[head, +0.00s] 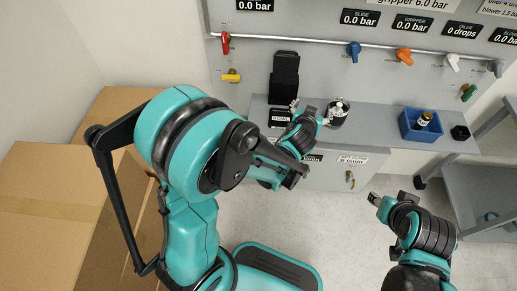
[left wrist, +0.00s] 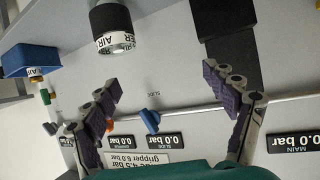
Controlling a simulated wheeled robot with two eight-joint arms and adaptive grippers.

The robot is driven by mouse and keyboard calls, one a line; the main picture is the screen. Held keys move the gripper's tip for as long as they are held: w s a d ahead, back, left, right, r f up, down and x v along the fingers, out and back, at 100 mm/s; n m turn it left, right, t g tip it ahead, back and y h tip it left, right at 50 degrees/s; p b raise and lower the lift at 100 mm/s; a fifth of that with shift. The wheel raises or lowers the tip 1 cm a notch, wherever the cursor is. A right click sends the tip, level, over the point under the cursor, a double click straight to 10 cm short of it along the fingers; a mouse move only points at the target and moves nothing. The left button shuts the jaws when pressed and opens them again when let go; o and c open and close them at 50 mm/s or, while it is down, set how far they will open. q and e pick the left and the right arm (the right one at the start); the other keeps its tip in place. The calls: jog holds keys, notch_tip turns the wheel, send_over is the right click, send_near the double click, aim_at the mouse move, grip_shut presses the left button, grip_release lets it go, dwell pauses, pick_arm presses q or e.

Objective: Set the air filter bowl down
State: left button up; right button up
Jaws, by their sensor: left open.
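The air filter bowl (head: 338,113) is a short dark cylinder with a pale top, upright on the grey shelf by the wall. In the left wrist view the bowl (left wrist: 113,25) is black with a white "AIR" label band, and appears upside down. My left gripper (head: 310,111) is open and empty, just left of the bowl in the head view. In the left wrist view its fingers (left wrist: 170,88) are spread wide, with the bowl beyond the fingertips and apart from them. My right gripper (head: 376,199) hangs lower right, away from the shelf; its jaw opening is unclear.
A blue bin (head: 406,128) holding a small bottle and a black hexagonal piece (head: 460,132) are right on the shelf. A black stand (head: 285,75) is at left. Coloured valves line a pipe (head: 310,41) above. Cardboard boxes (head: 45,185) stand at left. The shelf between bowl and bin is clear.

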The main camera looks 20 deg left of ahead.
pick_arm(q)
jog(key=s+a+r+g, duration=0.2)
jog(key=s+a, duration=0.2)
jog(key=s, duration=0.2)
jog(key=s+a+r+g, duration=0.1)
jog(key=s+a+r, duration=0.25)
jog(key=s, duration=0.25)
jog(key=s+a+f+g, duration=0.1)
jog(key=s+a+g, duration=0.1)
jog(key=s, duration=1.1)
jog(key=shift+s+f+g+h, duration=0.3)
jog(key=shift+s+f, duration=0.05)
jog(key=shift+f, duration=0.05)
